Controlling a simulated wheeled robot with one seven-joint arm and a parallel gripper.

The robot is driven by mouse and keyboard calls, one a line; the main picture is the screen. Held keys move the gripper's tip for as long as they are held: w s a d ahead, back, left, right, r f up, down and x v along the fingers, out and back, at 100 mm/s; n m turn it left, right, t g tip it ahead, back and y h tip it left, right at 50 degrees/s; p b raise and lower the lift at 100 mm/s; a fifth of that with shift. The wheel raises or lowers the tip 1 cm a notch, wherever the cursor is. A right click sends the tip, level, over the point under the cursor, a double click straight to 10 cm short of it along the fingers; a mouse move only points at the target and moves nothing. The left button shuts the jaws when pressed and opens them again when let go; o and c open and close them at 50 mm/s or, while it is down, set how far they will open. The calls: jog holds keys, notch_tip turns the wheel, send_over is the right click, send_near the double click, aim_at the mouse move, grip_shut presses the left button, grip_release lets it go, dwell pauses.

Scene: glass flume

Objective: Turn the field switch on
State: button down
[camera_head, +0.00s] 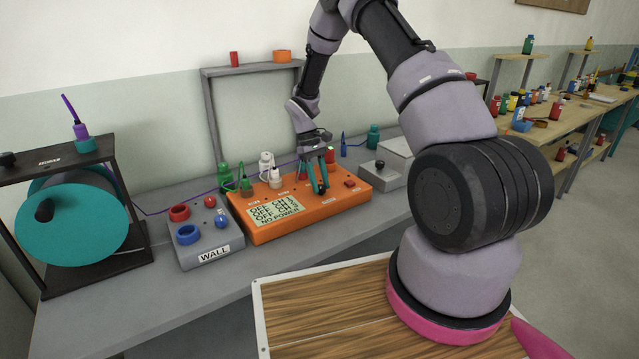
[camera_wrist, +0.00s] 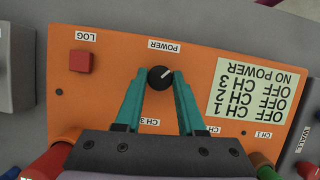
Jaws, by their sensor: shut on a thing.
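The orange box (camera_head: 300,215) stands on the grey bench. Its screen (camera_head: 277,211) reads OFF for CH 1, CH 2 and CH 3, and NO POWER. My gripper (camera_head: 318,190) reaches down over the box with its teal fingers on either side of a small black knob (camera_wrist: 160,78) labelled POWER, shut on it. The knob's white line points up and right in the wrist view. I can read no label saying field. A grey box (camera_head: 388,182) with a black knob (camera_head: 380,164) stands to the right; its label is not legible.
A red LOG button (camera_wrist: 81,61) is beside the knob. Green and white plugs (camera_head: 275,180) stand in the orange box. A grey WALL box (camera_head: 208,240) and a teal reel (camera_head: 75,225) are to the left. A grey frame (camera_head: 212,130) rises behind.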

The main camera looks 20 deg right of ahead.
jog(key=m+y, duration=0.1)
jog(key=m, duration=0.3)
jog(key=shift+w+d+m+y, duration=0.1)
jog(key=shift+d+m+y, duration=0.05)
jog(key=shift+m+y, duration=0.2)
jog(key=shift+d+m+y, duration=0.1)
jog(key=shift+m+y, duration=0.95)
jog(key=shift+m, duration=1.5)
jog(key=c, duration=0.5)
grip_release()
jog(key=v, duration=1.1)
jog(key=shift+s, duration=0.2)
